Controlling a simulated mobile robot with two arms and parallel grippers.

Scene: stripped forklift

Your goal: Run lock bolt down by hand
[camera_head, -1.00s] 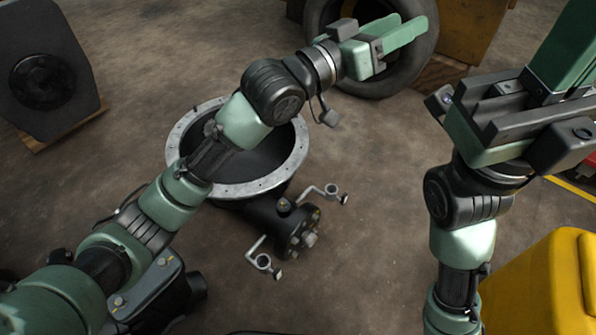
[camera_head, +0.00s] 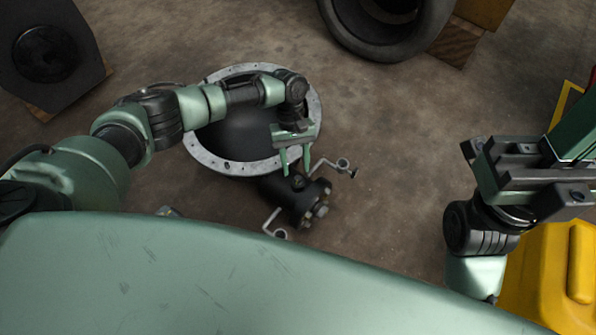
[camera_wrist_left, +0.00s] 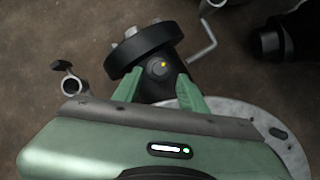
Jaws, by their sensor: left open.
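The bolt that looks like the lock bolt (camera_head: 298,183) sits on top of the black cylindrical housing (camera_head: 290,205), in front of the ringed drum. In the left wrist view its head (camera_wrist_left: 160,68) shows a small yellow mark. My left gripper (camera_head: 296,171) is open and points down, with its two green fingers just above the housing. Contact is not visible. My right gripper (camera_head: 565,150) is at the right edge, away from the bolt; its fingertips are cut off.
Two bent rods with ring ends (camera_head: 343,164) (camera_head: 280,232) flank the housing. The grey flange ring (camera_head: 232,167) lies behind it. A tyre (camera_head: 388,40) stands at the back, and a yellow part (camera_head: 555,270) at the lower right. The floor between is bare.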

